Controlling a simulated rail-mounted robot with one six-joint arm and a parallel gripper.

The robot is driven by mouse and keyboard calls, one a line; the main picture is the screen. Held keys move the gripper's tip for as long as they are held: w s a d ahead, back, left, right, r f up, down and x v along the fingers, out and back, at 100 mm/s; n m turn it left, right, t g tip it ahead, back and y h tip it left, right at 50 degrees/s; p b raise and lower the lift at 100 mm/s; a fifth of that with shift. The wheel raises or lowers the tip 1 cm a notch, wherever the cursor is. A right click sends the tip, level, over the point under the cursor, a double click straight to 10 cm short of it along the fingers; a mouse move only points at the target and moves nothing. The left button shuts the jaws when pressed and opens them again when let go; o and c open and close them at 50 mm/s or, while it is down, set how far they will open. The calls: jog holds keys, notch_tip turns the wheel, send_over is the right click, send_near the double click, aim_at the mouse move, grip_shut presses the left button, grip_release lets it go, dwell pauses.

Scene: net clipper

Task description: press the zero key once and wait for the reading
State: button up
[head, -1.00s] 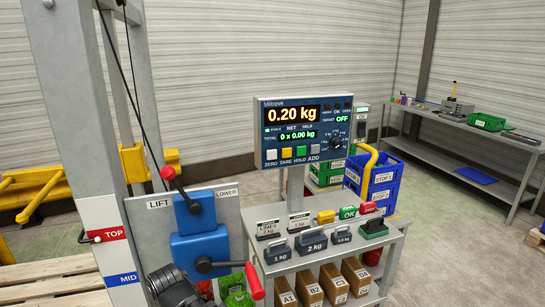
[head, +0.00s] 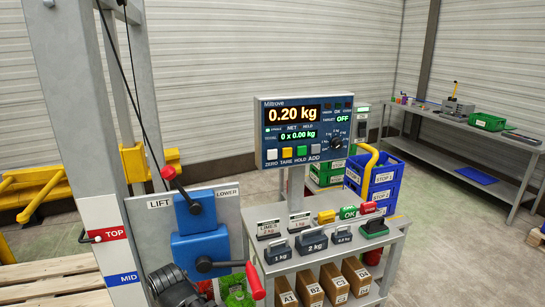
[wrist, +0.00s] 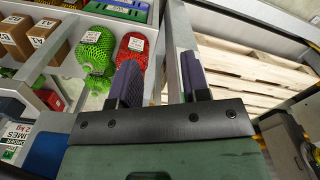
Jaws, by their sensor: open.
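The scale's blue display panel (head: 304,133) stands on a post behind the small bench in the head view. Its main reading (head: 293,114) is 0.20 kg, with a green line below reading 0 x 0.00 kg. The white ZERO key (head: 272,153) is at the left end of the key row, beside yellow TARE, green HOLD and grey ADD. My gripper (wrist: 158,83) is open and empty in the wrist view, its two dark fingers apart. The panel does not show in the wrist view. In the head view the fingertips do not show.
The bench carries weights (head: 311,245) and boxes (head: 333,284) below. A lift panel with a blue valve (head: 199,245) and red-knobbed levers stands left of it. Netted green (wrist: 95,47) and red (wrist: 131,50) bags lie near my fingers, with a wooden pallet (wrist: 235,70) at right.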

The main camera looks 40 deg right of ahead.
jog(key=shift+c, duration=0.4)
grip_shut()
dwell(1.3)
